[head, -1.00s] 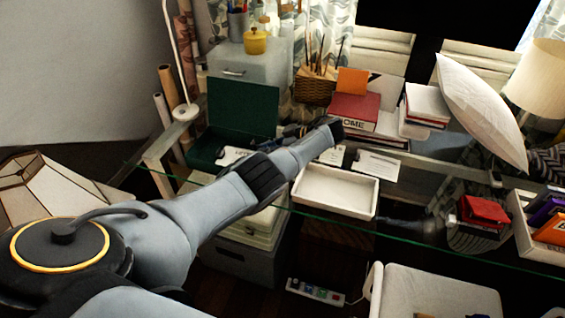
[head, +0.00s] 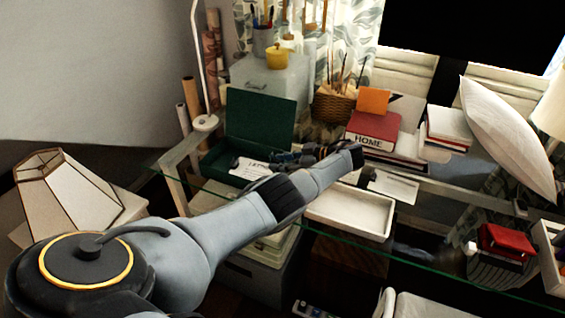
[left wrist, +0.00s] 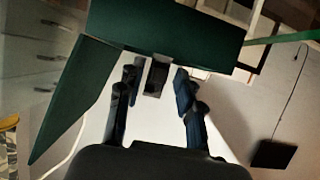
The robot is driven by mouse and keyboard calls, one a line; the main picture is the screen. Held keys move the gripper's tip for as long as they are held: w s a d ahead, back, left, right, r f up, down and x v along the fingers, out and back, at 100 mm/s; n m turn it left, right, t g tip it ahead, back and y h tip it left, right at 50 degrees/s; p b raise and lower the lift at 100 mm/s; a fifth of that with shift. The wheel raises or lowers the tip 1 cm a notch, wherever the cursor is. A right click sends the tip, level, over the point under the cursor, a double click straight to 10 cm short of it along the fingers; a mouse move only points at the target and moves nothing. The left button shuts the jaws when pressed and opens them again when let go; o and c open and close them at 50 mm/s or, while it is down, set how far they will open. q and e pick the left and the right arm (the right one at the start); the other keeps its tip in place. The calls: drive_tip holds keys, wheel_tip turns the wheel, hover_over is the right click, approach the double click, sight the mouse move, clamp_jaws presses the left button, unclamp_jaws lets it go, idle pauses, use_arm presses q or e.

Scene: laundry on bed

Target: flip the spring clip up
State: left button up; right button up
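A dark green box file (head: 260,122) stands open on the glass desk with its lid raised; it also shows in the left wrist view (left wrist: 170,30). A small dark block, probably the spring clip (left wrist: 157,77), shows against the green edge in the left wrist view. My left gripper (head: 287,158) is at the box's right side in the head view. In the left wrist view its two dark fingers (left wrist: 156,85) are spread, one on each side of the clip, with gaps visible. I cannot tell the clip's depth from the fingertips. My right gripper is not in view.
A white paper (head: 250,168) lies at the box's front. A wicker basket (head: 333,107), a red book (head: 374,130) and a grey cabinet (head: 275,85) stand behind. A lamp pole rises at left.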

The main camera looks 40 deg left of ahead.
use_arm(q)
drive_tip(key=v, duration=0.7)
drive_tip(key=shift+d, duration=0.2)
idle(0.5)
